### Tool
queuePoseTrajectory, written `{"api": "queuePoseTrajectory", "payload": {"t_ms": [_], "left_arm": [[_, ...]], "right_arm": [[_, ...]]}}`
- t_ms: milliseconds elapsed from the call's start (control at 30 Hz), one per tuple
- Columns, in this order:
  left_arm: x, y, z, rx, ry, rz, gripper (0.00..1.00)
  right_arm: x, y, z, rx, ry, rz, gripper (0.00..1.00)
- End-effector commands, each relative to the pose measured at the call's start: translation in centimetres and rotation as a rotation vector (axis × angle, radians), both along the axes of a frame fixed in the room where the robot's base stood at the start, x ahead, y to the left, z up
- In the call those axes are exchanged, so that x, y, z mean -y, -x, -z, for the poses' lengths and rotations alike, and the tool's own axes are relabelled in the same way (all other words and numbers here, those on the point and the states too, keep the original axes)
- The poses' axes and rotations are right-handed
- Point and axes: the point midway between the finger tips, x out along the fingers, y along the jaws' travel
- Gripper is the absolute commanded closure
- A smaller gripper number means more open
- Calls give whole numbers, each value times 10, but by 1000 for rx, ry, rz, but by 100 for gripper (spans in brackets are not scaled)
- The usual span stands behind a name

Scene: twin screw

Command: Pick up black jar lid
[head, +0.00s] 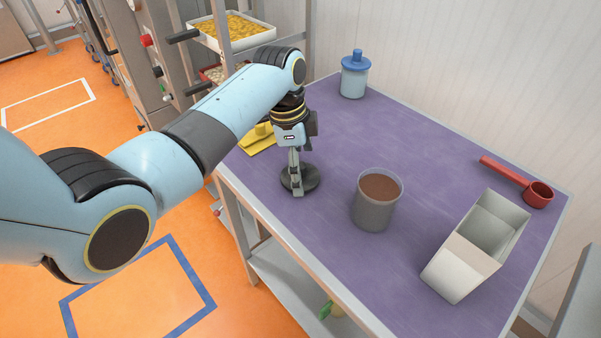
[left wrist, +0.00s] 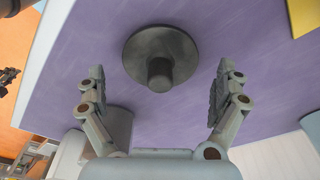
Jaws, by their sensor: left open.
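The black jar lid (head: 312,181) lies flat on the purple tabletop, near its left front edge. In the left wrist view the lid (left wrist: 143,50) is a dark round disc with a knob in its middle. My left gripper (head: 296,183) points down at the lid and hides part of it in the head view. In the left wrist view its two fingers (left wrist: 160,86) are spread wide, one on each side of the knob, with nothing between them. Whether they touch the lid cannot be told. My right gripper is not in view.
An open grey jar with brown contents (head: 375,207) stands right of the lid. A white bin (head: 462,262) and a red scoop (head: 515,180) lie farther right. A blue-lidded jar (head: 354,78) stands at the back. A yellow item (head: 257,141) lies behind my gripper.

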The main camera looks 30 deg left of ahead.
Motion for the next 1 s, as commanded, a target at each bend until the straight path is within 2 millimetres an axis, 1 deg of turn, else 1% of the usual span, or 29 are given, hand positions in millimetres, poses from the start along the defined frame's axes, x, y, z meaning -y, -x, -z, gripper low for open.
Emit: {"api": "queuePoseTrajectory", "payload": {"t_ms": [33, 100, 300, 367, 600, 700, 900, 1000], "left_arm": [[1, 0, 5, -2, 1, 0, 0], [1, 0, 9, 0, 0, 0, 0], [1, 0, 9, 0, 0, 0, 0], [1, 0, 9, 0, 0, 0, 7], [1, 0, 9, 0, 0, -1, 38], [1, 0, 9, 0, 0, -1, 49], [1, 0, 8, 1, 0, -1, 49], [1, -1, 1, 2, 0, 0, 49]], "right_arm": [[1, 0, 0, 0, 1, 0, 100], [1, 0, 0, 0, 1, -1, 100], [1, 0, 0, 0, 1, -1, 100], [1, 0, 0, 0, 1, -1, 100], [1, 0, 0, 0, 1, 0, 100], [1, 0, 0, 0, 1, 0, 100], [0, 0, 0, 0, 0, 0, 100], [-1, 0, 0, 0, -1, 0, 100]]}}
